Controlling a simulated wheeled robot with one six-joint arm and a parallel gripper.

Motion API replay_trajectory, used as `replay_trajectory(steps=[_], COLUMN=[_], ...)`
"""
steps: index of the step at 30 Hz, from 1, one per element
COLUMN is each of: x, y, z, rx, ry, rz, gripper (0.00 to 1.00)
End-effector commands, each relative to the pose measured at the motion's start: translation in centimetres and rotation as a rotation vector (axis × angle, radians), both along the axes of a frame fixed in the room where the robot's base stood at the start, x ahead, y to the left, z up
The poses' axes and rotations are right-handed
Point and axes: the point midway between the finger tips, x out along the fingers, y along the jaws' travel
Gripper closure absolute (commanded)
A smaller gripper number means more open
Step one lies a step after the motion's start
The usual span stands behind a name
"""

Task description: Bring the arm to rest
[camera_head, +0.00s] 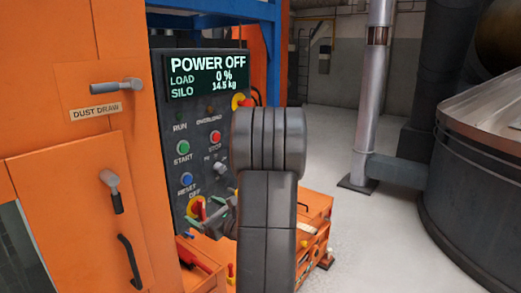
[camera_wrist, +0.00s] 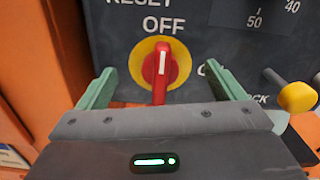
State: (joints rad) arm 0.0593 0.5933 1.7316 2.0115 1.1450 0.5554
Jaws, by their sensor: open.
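My gripper (camera_wrist: 165,88) is open in the wrist view, its two green fingers spread on either side of a red rotary switch (camera_wrist: 160,68) on a yellow disc. The fingers appear apart from the switch, and its handle points up toward the word OFF. In the head view my arm (camera_head: 267,190) stands in front of the control panel and hides part of it. My gripper also shows low at the panel, close to the red and yellow switch (camera_head: 196,207). The panel display (camera_head: 207,75) reads POWER OFF, LOAD 0 %, SILO 14.5 kg.
An orange cabinet (camera_head: 70,190) with a DUST DRAW handle (camera_head: 117,86) and lower door handles stands left. A yellow knob (camera_wrist: 297,97) sits right of my gripper. An orange toolbox (camera_head: 314,207) is behind my arm. Open floor (camera_head: 330,130) lies right, with a pipe (camera_head: 375,90) and a round tank (camera_head: 470,190).

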Motion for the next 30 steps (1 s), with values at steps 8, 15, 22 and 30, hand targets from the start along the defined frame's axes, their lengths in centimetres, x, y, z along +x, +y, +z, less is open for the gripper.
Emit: replay_trajectory(steps=[8, 15, 22, 30], x=[0.0, 0.0, 0.0, -1.4], y=[0.0, 0.0, 0.0, 0.5], z=[0.2, 0.0, 0.0, 0.2], rx=[0.059, 0.071, 0.071, 0.049], ry=[0.077, 0.091, 0.091, 0.082], rz=[-0.001, 0.0, 0.0, 0.022], gripper=[0.11, 0.11, 0.11, 0.11])
